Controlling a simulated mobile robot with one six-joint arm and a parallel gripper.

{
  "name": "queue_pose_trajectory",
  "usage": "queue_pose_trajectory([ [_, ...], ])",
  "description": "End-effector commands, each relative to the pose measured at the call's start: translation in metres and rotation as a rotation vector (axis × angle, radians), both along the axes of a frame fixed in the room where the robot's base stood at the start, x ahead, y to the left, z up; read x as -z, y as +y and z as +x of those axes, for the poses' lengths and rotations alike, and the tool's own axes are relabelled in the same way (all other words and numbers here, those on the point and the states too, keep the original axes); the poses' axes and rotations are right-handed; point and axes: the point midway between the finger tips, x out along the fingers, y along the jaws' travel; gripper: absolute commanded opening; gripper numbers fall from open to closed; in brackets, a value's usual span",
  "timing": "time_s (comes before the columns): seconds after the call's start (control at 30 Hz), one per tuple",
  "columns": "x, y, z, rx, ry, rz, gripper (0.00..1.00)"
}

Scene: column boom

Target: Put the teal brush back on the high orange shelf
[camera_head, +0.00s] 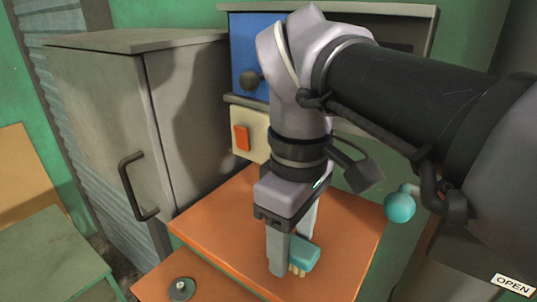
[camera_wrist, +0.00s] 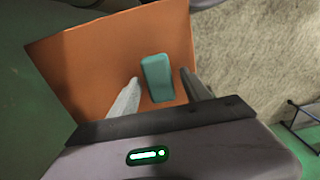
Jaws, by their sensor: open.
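The teal brush (camera_head: 304,255) with pale bristles rests on the high orange shelf (camera_head: 215,218). In the wrist view the brush (camera_wrist: 158,78) lies between the two fingers of my gripper (camera_wrist: 162,90), with a gap on each side. The orange shelf (camera_wrist: 90,60) shows beneath it. In the head view my gripper (camera_head: 292,250) points down at the brush, fingers open, and the near finger hides part of it. My fingers are low, around the brush, and do not appear to press on it.
A grey cabinet (camera_head: 100,130) with a dark handle stands to the left. A panel with a blue face (camera_head: 245,60) and an orange switch (camera_head: 241,137) is behind the shelf. A lower orange surface with a round knob (camera_head: 181,288) is in front. A teal ball (camera_head: 400,207) is at right.

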Motion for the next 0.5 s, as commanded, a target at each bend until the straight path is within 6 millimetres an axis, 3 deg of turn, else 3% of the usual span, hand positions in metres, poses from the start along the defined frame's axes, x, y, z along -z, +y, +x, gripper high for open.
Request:
queue_pose_trajectory([
  [0.5, -0.115, 0.0, 0.0, 0.0, -0.001, 0.0, 0.56],
])
